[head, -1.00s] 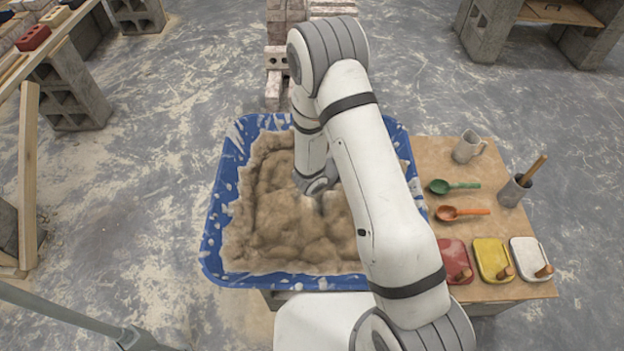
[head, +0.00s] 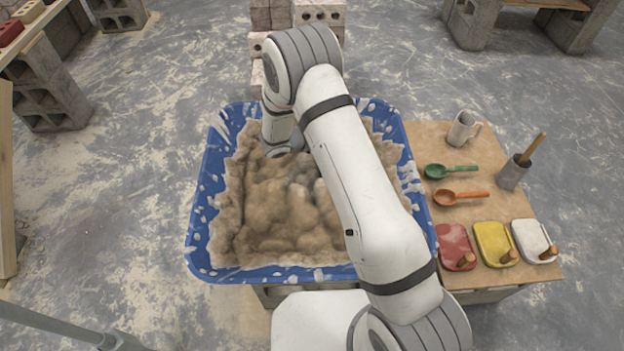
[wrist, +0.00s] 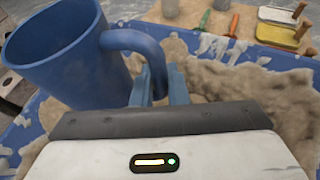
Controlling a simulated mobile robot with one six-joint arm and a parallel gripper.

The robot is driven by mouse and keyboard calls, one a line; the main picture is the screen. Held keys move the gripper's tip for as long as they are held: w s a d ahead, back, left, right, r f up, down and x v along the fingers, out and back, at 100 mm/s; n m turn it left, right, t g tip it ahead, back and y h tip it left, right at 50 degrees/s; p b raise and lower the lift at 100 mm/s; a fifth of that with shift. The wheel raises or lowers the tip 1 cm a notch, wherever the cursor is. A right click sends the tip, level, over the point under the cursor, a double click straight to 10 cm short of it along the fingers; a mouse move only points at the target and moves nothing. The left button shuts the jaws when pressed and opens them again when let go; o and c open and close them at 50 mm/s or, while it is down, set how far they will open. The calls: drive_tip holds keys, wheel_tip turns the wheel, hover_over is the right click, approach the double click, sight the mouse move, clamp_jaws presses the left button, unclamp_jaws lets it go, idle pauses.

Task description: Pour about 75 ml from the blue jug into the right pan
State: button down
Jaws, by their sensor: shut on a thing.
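The blue jug (wrist: 75,52) fills the upper left of the wrist view, with its handle (wrist: 138,42) toward the right. My gripper (wrist: 160,88) is shut on that handle. The jug looks close to upright; its contents are hidden. In the head view my arm hides the jug and the gripper fingers, above the tub. The rightmost pan, white (head: 531,236), lies on the board at the right. It also shows at the top right of the wrist view (wrist: 280,15), well apart from the jug.
Below my arm is a blue tub (head: 203,210) full of lumpy sand-coloured mortar. The board (head: 440,150) to its right also holds a yellow pan (head: 491,238), a red pan (head: 452,240), green (head: 450,171) and orange (head: 450,197) scoops, a grey mug (head: 460,131) and a grey cup (head: 512,173).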

drive_tip(key=a+f+m+g+b, duration=0.2)
drive_tip(key=a+f+b, duration=0.4)
drive_tip(key=w+a+f+m+g+h+b, duration=0.1)
drive_tip(key=a+f+m+g+b, duration=0.1)
drive_tip(key=a+f+b, duration=0.4)
drive_tip(key=w+a+f+m+g+b, duration=0.1)
drive_tip(key=a+f+m+g+b, duration=0.2)
drive_tip(key=a+f+b, duration=0.4)
drive_tip(key=shift+a+f+g+h+b, duration=0.1)
drive_tip(key=shift+f+g+h+b, duration=0.05)
drive_tip(key=shift+g+h+b, duration=0.3)
drive_tip(key=shift+a+r+y+p, duration=0.1)
drive_tip(key=shift+r+y+p, duration=0.15)
drive_tip(key=shift+p, duration=0.15)
drive_tip(key=m+t+y+p, duration=0.1)
drive_tip(key=y+p, duration=0.1)
drive_tip(key=p, duration=0.1)
drive_tip(key=s+d+r+m+t+y+p, duration=0.1)
drive_tip(key=t+y+p, duration=0.1)
drive_tip(key=p, duration=0.2)
drive_tip(key=r+m+t+y+p, duration=0.1)
drive_tip(key=m+t+y+p, duration=0.1)
drive_tip(key=p, duration=0.2)
drive_tip(key=shift+s+d+r, duration=0.1)
drive_tip(key=shift+s+d, duration=0.05)
drive_tip(key=shift+s, duration=0.2)
